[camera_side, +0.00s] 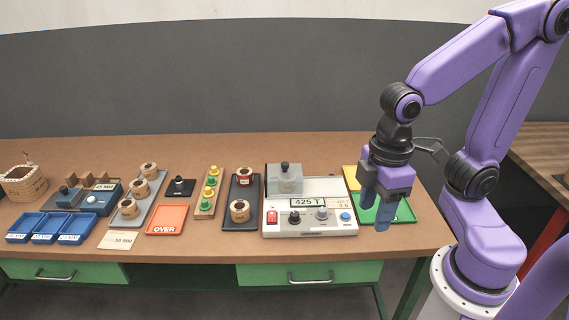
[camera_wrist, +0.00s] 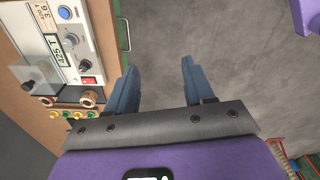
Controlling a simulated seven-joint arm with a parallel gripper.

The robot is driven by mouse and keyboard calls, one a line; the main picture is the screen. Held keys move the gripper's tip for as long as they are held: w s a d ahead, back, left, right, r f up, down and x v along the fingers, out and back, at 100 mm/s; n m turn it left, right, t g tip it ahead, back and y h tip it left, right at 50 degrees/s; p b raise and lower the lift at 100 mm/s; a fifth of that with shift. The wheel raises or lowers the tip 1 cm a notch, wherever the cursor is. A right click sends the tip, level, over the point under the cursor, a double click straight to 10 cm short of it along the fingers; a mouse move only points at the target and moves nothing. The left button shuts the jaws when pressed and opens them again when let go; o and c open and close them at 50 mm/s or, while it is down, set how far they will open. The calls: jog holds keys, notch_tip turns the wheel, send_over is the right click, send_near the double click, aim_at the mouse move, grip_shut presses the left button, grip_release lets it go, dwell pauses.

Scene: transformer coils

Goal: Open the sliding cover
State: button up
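The sliding cover (camera_side: 284,181) is a translucent grey box with a dark knob on top, at the back left of a white tester (camera_side: 330,228) whose display reads 425 T. In the wrist view the cover (camera_wrist: 40,74) is at the far left, beside the tester's panel (camera_wrist: 62,18). Whether the cover is open or closed I cannot tell. My gripper (camera_side: 374,208) points down at the tester's right, over the green tray, apart from the cover. In the wrist view its two blue fingers (camera_wrist: 156,84) are spread with nothing between them.
A green tray (camera_side: 404,213) and a yellow tray (camera_side: 350,172) lie right of the tester. A dark tray (camera_side: 240,187) with two coils stands left of it. Further left are a stand with green and yellow pegs (camera_side: 208,205), an orange OVER tray (camera_side: 166,220) and blue trays (camera_side: 50,228).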

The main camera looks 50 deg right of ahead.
jog(key=w+a+r+m, duration=0.2)
jog(key=w+r+m, duration=0.1)
jog(key=w, duration=1)
jog(key=m, duration=0.8)
send_over(285, 163)
notch_tip(285, 163, down, 17)
jog(key=shift+f, duration=0.15)
